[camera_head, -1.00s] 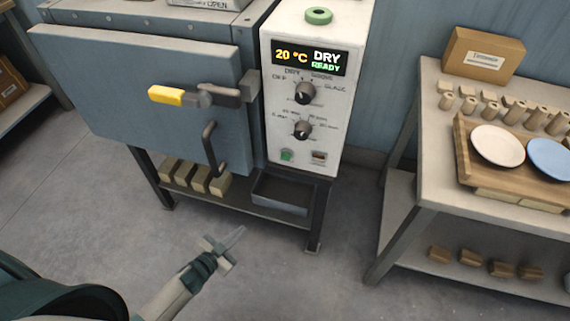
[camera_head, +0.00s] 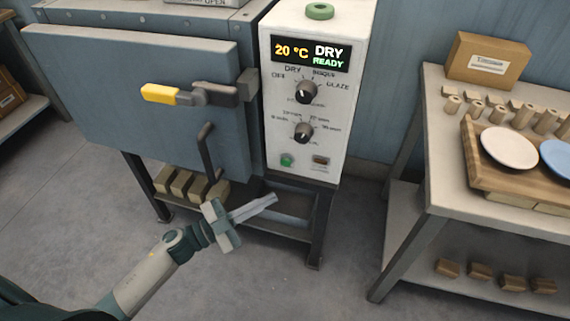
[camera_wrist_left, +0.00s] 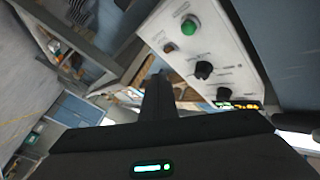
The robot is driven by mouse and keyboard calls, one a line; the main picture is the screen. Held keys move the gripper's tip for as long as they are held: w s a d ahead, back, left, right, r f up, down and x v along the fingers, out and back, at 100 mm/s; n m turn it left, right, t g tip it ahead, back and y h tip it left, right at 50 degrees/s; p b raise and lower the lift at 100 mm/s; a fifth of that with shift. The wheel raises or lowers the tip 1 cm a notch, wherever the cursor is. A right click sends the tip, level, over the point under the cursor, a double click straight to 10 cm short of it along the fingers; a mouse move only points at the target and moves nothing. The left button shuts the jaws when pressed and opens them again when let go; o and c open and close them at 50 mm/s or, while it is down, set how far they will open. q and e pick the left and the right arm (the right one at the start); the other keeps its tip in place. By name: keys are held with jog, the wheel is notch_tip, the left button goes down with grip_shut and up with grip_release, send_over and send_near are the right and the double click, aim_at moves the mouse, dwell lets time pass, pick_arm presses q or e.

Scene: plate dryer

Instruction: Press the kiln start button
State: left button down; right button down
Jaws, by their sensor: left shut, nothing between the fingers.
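The green start button (camera_head: 287,160) is low on the left of the white control panel (camera_head: 312,170), beside a small brown switch (camera_head: 320,161). It also shows in the left wrist view (camera_wrist_left: 189,27), near the panel's end. The display above reads 20 °C, DRY, READY. Two black knobs, an upper one (camera_head: 306,91) and a lower one (camera_head: 303,131), sit between display and button. My left gripper (camera_head: 273,199) is shut and empty, below and a little left of the button, apart from the panel. My right gripper is not in view.
The kiln door (camera_head: 140,110) with its yellow-ended latch (camera_head: 180,94) and dark handle (camera_head: 207,150) is left of the panel. The kiln stand (camera_head: 317,225) is behind my gripper. A table (camera_head: 440,110) with plates stands right, across a floor gap.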

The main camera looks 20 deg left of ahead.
aim_at(286, 161)
pick_arm(q)
jog(key=shift+w, duration=0.1)
